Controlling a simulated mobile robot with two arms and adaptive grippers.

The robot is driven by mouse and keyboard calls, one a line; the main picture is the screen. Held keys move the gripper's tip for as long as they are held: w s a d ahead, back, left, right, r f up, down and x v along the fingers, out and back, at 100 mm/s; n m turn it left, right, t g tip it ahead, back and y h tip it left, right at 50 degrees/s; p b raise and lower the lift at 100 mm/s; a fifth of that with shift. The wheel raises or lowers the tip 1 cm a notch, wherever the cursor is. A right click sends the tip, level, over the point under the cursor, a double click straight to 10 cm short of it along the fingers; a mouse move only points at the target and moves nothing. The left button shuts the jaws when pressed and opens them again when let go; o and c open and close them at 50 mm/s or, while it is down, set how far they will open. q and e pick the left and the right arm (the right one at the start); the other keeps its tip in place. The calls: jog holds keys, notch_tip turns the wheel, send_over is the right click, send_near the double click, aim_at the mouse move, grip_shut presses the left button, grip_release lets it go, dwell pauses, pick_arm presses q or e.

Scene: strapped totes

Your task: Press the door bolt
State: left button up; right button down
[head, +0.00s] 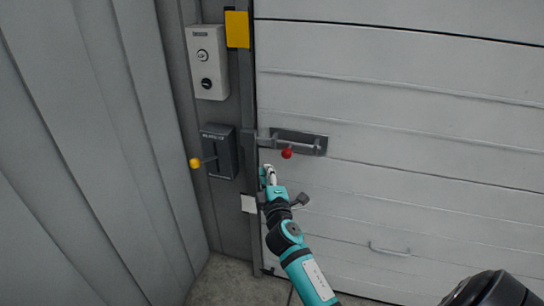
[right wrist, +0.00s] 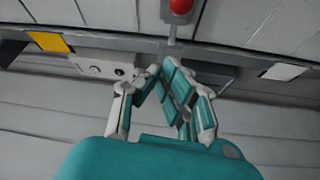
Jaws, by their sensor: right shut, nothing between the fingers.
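The door bolt (head: 312,144) is a grey metal plate and bar on the white door, with a red knob (head: 287,153) hanging at its lower edge. The bar reaches left to the door frame. My right gripper (head: 268,172) is shut and empty, a little below and left of the red knob and apart from it. In the right wrist view the red knob (right wrist: 181,6) is at the top edge, beyond the shut fingers (right wrist: 164,68). The rest of the bolt is mostly cut off or hard to tell there. My left gripper is out of view.
Left of the door are a white keyed box (head: 207,62), a yellow plate (head: 237,29) and a dark switch box (head: 222,152) with a yellow-knobbed lever (head: 196,163). A ribbed grey wall (head: 90,150) closes the left side. A door handle (head: 389,250) sits lower right.

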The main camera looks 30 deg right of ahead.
aim_at(290, 150)
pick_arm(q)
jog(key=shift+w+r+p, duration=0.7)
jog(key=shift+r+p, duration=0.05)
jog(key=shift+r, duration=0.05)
pick_arm(e)
jog(key=w+d, duration=0.6)
jog(key=shift+w+d+f, duration=0.15)
jog(key=shift+w+d, duration=0.25)
jog(key=shift+s, duration=0.1)
pick_arm(q)
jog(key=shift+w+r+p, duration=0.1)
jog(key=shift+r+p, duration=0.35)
jog(key=shift+p, duration=0.05)
pick_arm(e)
jog(key=s+d, duration=0.3)
jog(key=s, duration=0.1)
jog(key=shift+d, duration=0.3)
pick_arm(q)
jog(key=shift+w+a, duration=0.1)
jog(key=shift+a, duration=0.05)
pick_arm(e)
jog(key=shift+s, duration=0.1)
